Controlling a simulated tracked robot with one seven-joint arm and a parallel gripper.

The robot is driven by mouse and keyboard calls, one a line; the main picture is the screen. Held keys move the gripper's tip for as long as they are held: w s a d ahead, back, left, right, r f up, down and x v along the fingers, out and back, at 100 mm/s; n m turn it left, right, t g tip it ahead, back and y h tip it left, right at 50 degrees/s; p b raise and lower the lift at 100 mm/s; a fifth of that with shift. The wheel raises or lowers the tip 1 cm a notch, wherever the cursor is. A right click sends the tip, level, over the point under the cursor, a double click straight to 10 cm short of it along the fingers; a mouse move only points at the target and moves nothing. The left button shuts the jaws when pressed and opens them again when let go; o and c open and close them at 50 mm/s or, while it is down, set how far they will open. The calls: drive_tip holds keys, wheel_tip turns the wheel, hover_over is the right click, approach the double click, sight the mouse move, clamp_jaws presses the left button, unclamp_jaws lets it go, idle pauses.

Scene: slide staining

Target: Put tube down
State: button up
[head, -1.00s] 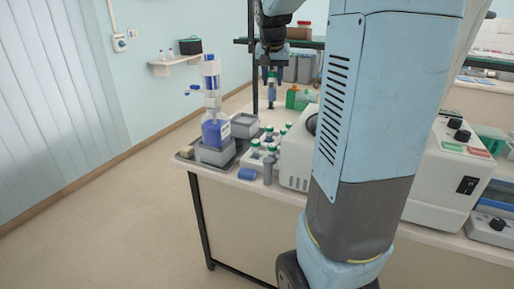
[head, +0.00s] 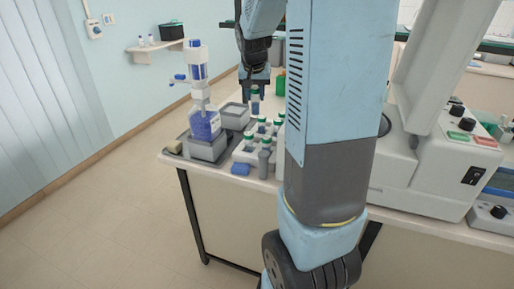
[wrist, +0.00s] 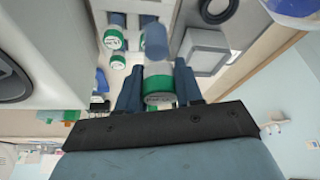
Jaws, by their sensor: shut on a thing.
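My gripper (head: 254,90) is shut on a tube (head: 255,103) and holds it upright above the bench, behind the rack in the head view. In the wrist view the tube's green cap (wrist: 158,90) sits between the two fingers (wrist: 158,84); a blue body (wrist: 156,42) shows beyond it. A pale rack (head: 243,155) with several green-capped tubes stands on the bench below and in front of the gripper. Green caps of racked tubes (wrist: 113,40) also show left of the held tube in the wrist view. The tube's bottom appears clear of the rack.
A dispenser bottle with blue liquid (head: 204,125) stands left of the rack, with a grey box (head: 235,118) behind it. A white machine with a raised lid (head: 432,60) stands to the right, partly behind my column.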

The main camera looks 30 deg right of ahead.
wheel_tip(320, 180, down, 13)
idle(0.7)
drive_tip(key=shift+f, duration=0.3)
drive_tip(key=o, duration=1)
drive_tip(key=shift+r, duration=0.15)
